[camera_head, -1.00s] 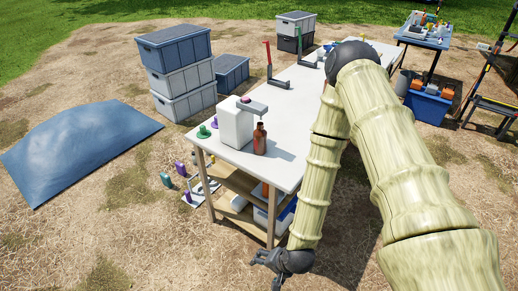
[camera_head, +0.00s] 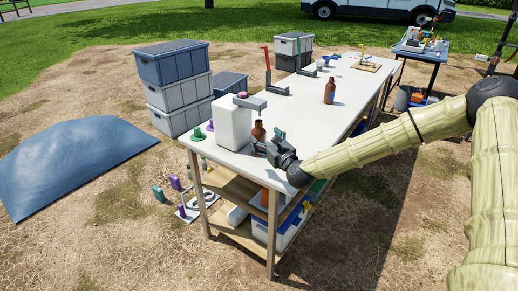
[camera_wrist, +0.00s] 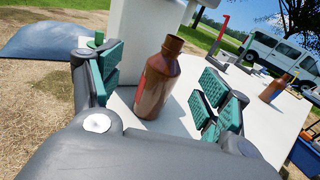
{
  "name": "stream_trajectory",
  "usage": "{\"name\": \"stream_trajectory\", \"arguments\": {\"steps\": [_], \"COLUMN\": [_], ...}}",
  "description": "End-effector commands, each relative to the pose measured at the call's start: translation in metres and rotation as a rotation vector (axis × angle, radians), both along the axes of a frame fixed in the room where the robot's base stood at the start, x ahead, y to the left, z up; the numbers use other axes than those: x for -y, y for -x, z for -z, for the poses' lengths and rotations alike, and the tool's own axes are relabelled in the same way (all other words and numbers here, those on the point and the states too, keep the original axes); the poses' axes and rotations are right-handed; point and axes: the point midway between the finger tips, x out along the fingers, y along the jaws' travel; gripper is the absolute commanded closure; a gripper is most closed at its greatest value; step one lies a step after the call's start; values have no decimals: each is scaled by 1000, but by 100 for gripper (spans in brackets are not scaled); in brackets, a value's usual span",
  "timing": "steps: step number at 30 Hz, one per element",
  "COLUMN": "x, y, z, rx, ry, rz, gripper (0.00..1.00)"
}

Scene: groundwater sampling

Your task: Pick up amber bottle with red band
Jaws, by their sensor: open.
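An amber bottle (camera_head: 259,130) stands upright on the white table (camera_head: 305,108) beside a white dispenser-like box. In the wrist view the bottle (camera_wrist: 157,88) stands between the two green-padded fingers, a little beyond them, with a gap on both sides. A reddish patch shows on its left side; I cannot tell clearly whether it is a band. My gripper (camera_head: 270,148) is open and empty at the table's front edge, just in front of this bottle. A second amber bottle (camera_head: 329,91) stands farther back on the table; it also shows in the wrist view (camera_wrist: 274,88).
The white box (camera_head: 233,122) with its overhanging arm stands close left of the near bottle. A red-handled stand (camera_head: 268,75) is farther back. Grey crates (camera_head: 180,85) are stacked left of the table. The table middle is mostly clear.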

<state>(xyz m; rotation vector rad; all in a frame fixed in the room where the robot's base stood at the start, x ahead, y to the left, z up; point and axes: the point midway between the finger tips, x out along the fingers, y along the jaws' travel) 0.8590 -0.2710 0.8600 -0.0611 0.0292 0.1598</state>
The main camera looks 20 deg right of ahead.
Motion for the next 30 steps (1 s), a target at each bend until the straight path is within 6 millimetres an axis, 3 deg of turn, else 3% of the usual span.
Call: {"name": "stream_trajectory", "arguments": {"steps": [5,20,30], "x": [11,11,7], "y": [-6,-6,-29], "z": [-5,72,68], "rx": [25,22,25], "ry": [-64,-63,-63], "rz": [19,18,18], "gripper": [23,23,23]}}
